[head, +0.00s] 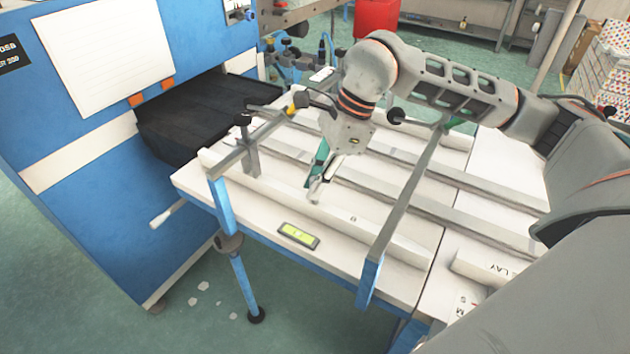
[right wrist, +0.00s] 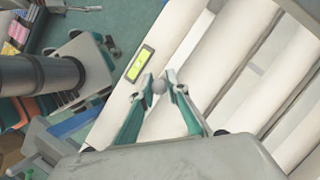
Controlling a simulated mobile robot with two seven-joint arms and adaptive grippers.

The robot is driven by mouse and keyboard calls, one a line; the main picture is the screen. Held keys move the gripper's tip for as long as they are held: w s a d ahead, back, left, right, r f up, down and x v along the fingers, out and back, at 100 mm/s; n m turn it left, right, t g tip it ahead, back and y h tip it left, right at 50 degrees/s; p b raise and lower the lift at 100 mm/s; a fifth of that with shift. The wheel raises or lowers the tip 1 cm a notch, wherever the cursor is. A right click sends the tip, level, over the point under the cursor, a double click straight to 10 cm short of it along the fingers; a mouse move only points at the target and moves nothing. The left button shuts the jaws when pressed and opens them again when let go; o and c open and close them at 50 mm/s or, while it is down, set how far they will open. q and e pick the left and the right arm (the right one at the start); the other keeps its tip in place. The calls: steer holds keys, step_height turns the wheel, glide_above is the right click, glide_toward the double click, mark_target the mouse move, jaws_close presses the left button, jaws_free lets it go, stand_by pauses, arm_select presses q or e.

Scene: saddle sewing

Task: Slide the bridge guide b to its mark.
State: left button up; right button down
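A long white rail (head: 275,190) with a small letter, seemingly B, lies along the near side of the white table; I take it to be bridge guide b. My right gripper (head: 316,188) reaches down to it from above. No mark for the guide can be made out clearly. My left gripper is not in view.
Two grey crossbars, left (head: 232,157) and right (head: 405,195), span the table. A green-yellow level (head: 298,235) lies at the near edge. A blue machine (head: 90,190) with a dark opening stands at left. More rails lie behind the gripper.

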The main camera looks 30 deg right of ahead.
steer(key=shift+w+d, duration=0.45)
steer(key=shift+d, duration=0.3)
steer(key=shift+w+d, duration=0.45)
steer(key=shift+d, duration=0.3)
steer(key=c, duration=2)
jaws_free()
steer(key=shift+o, duration=0.2)
steer(key=shift+a, duration=0.1)
steer(key=shift+r, duration=0.1)
steer(key=v, duration=1.2)
steer(key=shift+s, duration=0.15)
